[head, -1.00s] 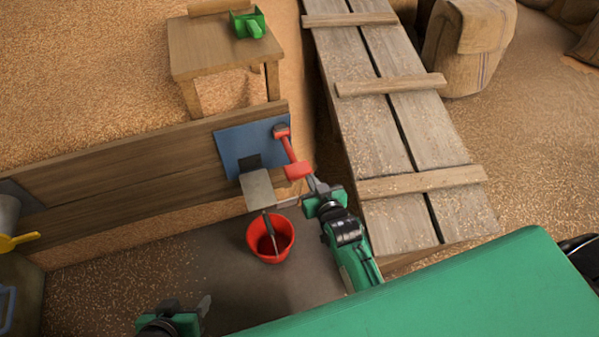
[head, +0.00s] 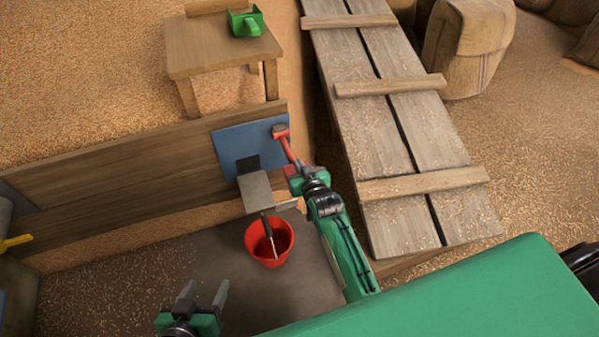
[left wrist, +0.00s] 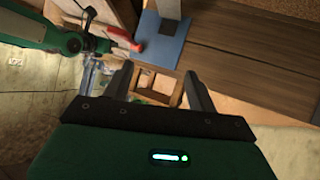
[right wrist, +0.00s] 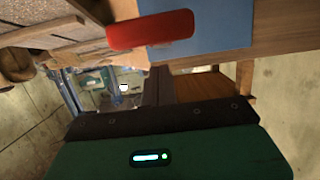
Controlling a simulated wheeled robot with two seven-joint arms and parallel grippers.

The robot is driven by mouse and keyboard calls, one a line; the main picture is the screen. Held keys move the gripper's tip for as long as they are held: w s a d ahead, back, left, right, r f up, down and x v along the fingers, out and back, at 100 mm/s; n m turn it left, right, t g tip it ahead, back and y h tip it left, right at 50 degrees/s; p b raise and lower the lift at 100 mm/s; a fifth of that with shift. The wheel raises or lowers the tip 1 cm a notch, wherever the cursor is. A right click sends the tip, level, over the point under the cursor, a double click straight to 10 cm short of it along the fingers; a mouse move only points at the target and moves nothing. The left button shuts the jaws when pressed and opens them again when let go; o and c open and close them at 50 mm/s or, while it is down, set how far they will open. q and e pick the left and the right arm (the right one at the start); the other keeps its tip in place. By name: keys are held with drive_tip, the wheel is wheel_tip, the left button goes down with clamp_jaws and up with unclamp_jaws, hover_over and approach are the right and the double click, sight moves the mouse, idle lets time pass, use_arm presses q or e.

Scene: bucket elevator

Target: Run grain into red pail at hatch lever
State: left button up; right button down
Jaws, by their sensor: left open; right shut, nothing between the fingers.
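The red pail (head: 283,243) stands upright on the grey floor below the grey chute (head: 256,190); its inside looks dark, and no grain stream shows.
A wooden wall (head: 110,180) carries the plate and chute. A plank ramp (head: 390,130) lies to the right. A small table (head: 215,52) with a green scoop (head: 246,22) stands behind. Loose grain covers the ground; the floor left of the pail is fairly clear.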

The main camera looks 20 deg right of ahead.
use_arm(q)
drive_tip(key=shift+d+r+t, duration=0.15)
drive_tip(key=shift+d+t, duration=0.35)
drive_tip(key=shift+d, duration=0.1)
use_arm(e)
drive_tip(key=shift+f, duration=1)
use_arm(q)
drive_tip(key=shift+w+b, duration=0.15)
drive_tip(key=shift+b, duration=0.15)
use_arm(e)
drive_tip(key=shift+f, duration=0.1)
